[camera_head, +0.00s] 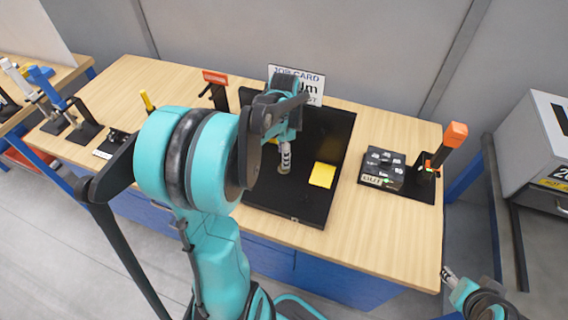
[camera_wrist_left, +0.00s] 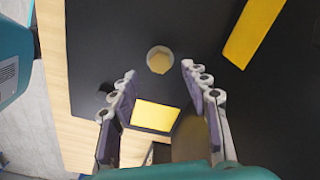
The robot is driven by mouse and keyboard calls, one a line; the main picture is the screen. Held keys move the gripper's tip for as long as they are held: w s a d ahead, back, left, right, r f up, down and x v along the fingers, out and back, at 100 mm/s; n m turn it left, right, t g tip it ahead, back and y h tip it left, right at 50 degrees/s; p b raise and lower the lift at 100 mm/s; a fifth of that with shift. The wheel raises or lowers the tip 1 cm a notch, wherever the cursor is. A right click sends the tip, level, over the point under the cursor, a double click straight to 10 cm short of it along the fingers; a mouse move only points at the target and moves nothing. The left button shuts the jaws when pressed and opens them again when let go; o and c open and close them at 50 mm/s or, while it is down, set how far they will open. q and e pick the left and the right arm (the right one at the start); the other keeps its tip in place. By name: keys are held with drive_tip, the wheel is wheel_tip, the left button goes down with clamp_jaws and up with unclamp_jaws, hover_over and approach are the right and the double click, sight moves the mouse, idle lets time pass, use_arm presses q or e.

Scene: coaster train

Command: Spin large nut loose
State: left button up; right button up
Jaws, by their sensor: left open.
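My left gripper (camera_head: 285,158) is over the black work mat in the head view, pointing down. In the left wrist view its two fingers (camera_wrist_left: 158,90) are spread apart with nothing between their tips. A small round piece with a pale rim and tan centre (camera_wrist_left: 159,60) lies on the mat just beyond the tips. I cannot tell whether it is the large nut; no thread or flats show. My right gripper (camera_head: 448,274) is at the lower right of the head view, off the bench's front edge; its jaws are too small to judge.
The black mat (camera_head: 325,130) carries a yellow pad (camera_head: 322,175); a yellow bar (camera_wrist_left: 255,32) shows in the wrist view. A job card (camera_head: 297,75) stands behind. A dark block marked OUT (camera_head: 384,168) and an orange-topped post (camera_head: 455,136) stand right. Bare wood lies at the front right.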

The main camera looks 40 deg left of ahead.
use_arm(q)
wheel_tip(320, 180, down, 5)
drive_tip(key=shift+r+b, duration=0.2)
drive_tip(key=shift+b, duration=0.4)
clamp_jaws()
drive_tip(key=shift+n, duration=0.4)
